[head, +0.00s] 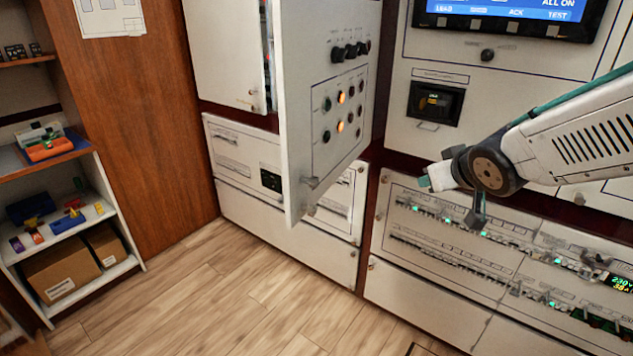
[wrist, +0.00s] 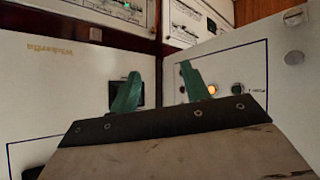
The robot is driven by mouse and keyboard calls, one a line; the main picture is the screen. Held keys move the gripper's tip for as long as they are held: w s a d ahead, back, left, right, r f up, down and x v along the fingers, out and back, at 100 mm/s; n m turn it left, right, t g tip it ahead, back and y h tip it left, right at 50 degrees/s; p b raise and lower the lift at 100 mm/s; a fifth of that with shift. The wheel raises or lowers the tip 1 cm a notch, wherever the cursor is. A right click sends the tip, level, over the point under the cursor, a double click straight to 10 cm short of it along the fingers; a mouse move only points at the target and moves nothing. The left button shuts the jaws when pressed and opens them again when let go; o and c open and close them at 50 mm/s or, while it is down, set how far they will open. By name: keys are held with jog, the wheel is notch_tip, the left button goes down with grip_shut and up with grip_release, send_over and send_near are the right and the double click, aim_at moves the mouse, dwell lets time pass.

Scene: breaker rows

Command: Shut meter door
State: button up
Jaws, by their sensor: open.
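The meter door is most likely the pale door (head: 298,120) that stands swung open in the middle of the head view. Its face has dark knobs, two lit orange lamps and a small grey catch near its lower edge. My gripper (head: 430,179) is to the right of the door, apart from it, in front of the right-hand cabinet. In the wrist view its two green fingers (wrist: 158,72) are spread with nothing between them. A pale panel with an orange lamp, probably this door (wrist: 280,85), shows at the right there. The opening behind the door is mostly hidden.
Breaker rows (head: 470,225) run low on the right, below my arm. A display (head: 505,10) is above them. A shelf (head: 75,175) with small parts and cardboard boxes stands at the left. The wooden floor (head: 220,285) in front of the cabinets is clear.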

jog(key=w+a+f+n+t+y, duration=0.1)
jog(key=w+a+y, duration=0.1)
jog(key=w+a, duration=0.2)
jog(key=n+g+y, duration=0.3)
jog(key=n+y, duration=0.3)
jog(key=y, duration=0.7)
send_near(317, 183)
jog(key=x, duration=0.3)
jog(key=shift+y, duration=0.3)
jog(key=x, duration=0.7)
jog(key=shift+w+a+f, duration=0.1)
jog(key=shift+w+a, duration=0.05)
jog(key=shift+a, duration=0.15)
grip_shut()
